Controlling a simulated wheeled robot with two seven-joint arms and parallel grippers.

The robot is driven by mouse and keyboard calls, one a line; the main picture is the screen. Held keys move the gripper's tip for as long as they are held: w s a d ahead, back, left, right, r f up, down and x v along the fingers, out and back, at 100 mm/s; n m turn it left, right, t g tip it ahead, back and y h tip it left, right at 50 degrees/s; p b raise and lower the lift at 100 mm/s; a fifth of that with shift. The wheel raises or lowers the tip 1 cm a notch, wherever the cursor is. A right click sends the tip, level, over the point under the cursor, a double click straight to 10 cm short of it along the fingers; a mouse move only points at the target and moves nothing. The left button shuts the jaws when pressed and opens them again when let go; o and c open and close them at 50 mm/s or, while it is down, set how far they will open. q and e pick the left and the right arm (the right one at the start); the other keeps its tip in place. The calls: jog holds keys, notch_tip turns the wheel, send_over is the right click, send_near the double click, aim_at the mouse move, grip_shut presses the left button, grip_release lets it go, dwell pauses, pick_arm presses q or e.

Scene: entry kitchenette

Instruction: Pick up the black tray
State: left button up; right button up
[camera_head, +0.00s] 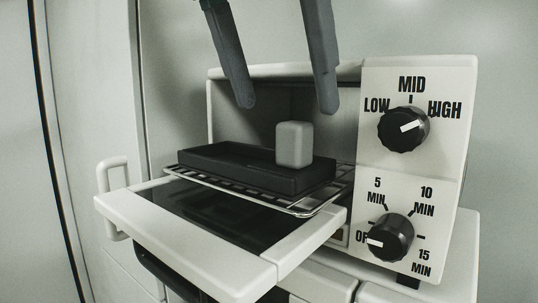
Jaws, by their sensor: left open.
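The black tray (222,164) is a shallow dark rectangle on the wire rack (312,209) at the mouth of the toaster oven. A light grey rounded block (294,145) stands upright on the tray's right part. My left gripper (288,107) comes down from the top edge with its two dark fingers apart. It is open and empty, and in the picture its fingertips are above the tray and block. No contact shows. My right gripper does not show.
The oven's door (290,252) is folded down in front of the rack. Its control panel (413,172) with an upper knob (403,129) and a lower knob (390,238) stands to the right. A white handle (112,178) is at left. The oven's top edge lies behind the fingers.

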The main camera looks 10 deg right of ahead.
aim_at(287, 121)
pick_arm(q)
jog(key=shift+x, duration=1.25)
jog(key=shift+f, duration=0.1)
jog(key=shift+d+f+p, duration=0.2)
jog(key=shift+f+p, duration=0.65)
jog(key=shift+p, duration=0.1)
jog(key=shift+p+x, duration=0.45)
jog(key=shift+x, duration=0.6)
jog(key=shift+w+d+f, duration=0.15)
jog(key=shift+w+f, duration=0.05)
jog(key=shift+f, duration=0.45)
